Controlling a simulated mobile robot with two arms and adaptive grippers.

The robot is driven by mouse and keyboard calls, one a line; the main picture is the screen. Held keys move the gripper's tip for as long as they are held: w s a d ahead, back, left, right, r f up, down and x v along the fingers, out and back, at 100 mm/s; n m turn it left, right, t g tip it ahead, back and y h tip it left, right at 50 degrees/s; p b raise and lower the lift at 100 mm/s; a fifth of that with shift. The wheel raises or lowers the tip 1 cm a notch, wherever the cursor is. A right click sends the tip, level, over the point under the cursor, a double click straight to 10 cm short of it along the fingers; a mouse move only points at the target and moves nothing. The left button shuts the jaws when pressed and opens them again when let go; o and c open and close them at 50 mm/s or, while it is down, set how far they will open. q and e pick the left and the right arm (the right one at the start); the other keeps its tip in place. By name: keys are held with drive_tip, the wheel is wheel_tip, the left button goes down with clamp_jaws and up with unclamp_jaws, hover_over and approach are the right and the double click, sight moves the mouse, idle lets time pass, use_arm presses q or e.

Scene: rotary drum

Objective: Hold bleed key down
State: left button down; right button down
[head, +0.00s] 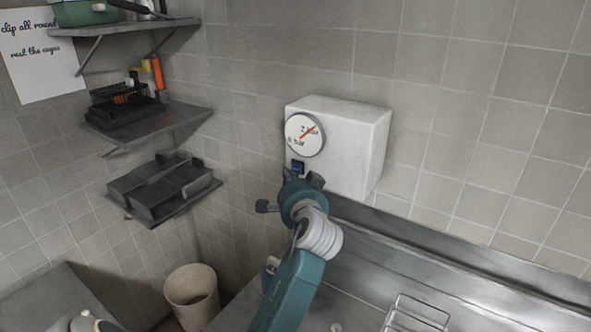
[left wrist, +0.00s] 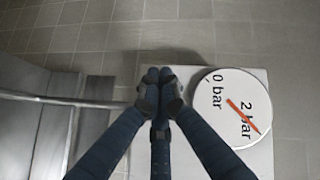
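A white box (head: 345,150) on the tiled wall carries a round gauge (head: 305,134), which also shows in the left wrist view (left wrist: 234,106). Its orange needle points toward the "2 bar" mark. My left gripper (head: 303,182) is in front of the box, just below the key. In the left wrist view its dark fingertips (left wrist: 160,88) are drawn together in front of the box. I see nothing between them, and whether they touch the key is hidden. My right gripper is not in view.
A metal sink counter (head: 450,262) with a wire rack (head: 415,315) lies below the box. Wall shelves (head: 150,125) with trays and a pot (head: 85,13) are at the left. A beige bin (head: 191,293) stands below them. The wall right of the box is clear.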

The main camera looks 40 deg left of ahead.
use_arm(q)
drive_tip(key=shift+w, duration=0.2)
idle(0.4)
drive_tip(key=shift+w, duration=0.25)
drive_tip(key=shift+w+a, duration=0.1)
drive_tip(key=shift+w, duration=0.3)
idle(0.7)
idle(4.7)
drive_tip(key=shift+s+p, duration=0.35)
drive_tip(key=shift+s, duration=0.45)
drive_tip(key=shift+s+d+p, duration=0.2)
drive_tip(key=shift+s+p, duration=0.2)
drive_tip(key=shift+s, duration=0.85)
drive_tip(key=shift+s+d+p, duration=0.2)
drive_tip(key=shift+s+p, duration=0.2)
drive_tip(key=shift+s, duration=0.85)
